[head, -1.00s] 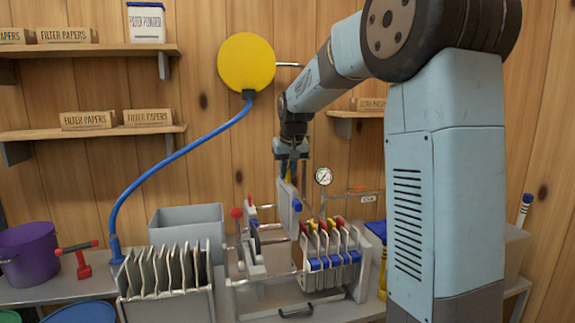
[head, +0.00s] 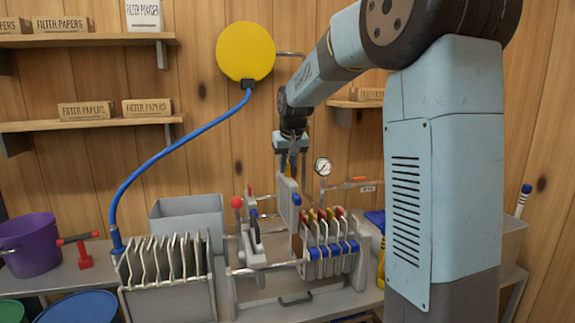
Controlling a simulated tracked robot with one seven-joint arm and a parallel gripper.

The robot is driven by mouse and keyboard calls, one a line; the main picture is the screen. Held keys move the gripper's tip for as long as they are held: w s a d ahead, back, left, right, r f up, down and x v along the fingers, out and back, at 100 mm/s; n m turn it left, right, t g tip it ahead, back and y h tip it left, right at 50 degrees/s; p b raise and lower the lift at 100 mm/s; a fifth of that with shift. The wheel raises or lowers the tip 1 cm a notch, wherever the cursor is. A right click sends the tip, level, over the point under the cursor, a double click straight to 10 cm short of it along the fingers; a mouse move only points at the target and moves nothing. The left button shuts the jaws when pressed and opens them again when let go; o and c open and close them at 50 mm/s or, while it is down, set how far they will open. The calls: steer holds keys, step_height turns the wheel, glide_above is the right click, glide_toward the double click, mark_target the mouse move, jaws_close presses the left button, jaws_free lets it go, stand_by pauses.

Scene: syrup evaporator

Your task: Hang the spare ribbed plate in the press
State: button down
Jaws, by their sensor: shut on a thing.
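My gripper (head: 291,155) is shut on the top of a grey plate (head: 286,195) with a blue tab at its right edge. The plate hangs upright over the gap in the press, left of the row of plates. The press (head: 306,312) holds several plates with blue tabs (head: 333,250) and red and yellow tabs on the right. A grey end block (head: 254,256) stands at the left of the gap. I cannot tell whether the held plate touches the press rails. Its ribs are not clear at this size.
A grey rack (head: 166,302) of several upright plates stands left of the press, with a grey bin (head: 188,222) behind. A gauge (head: 323,167) rises behind the press. A blue hose (head: 165,150) runs to a yellow disc (head: 245,52). A purple bucket (head: 29,245) stands far left.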

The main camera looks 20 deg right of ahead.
steer(key=shift+f, duration=5.5)
steer(key=shift+f, duration=3.6)
steer(key=c, duration=0.6)
jaws_free()
steer(key=shift+c, duration=0.2)
steer(key=shift+v, duration=3.95)
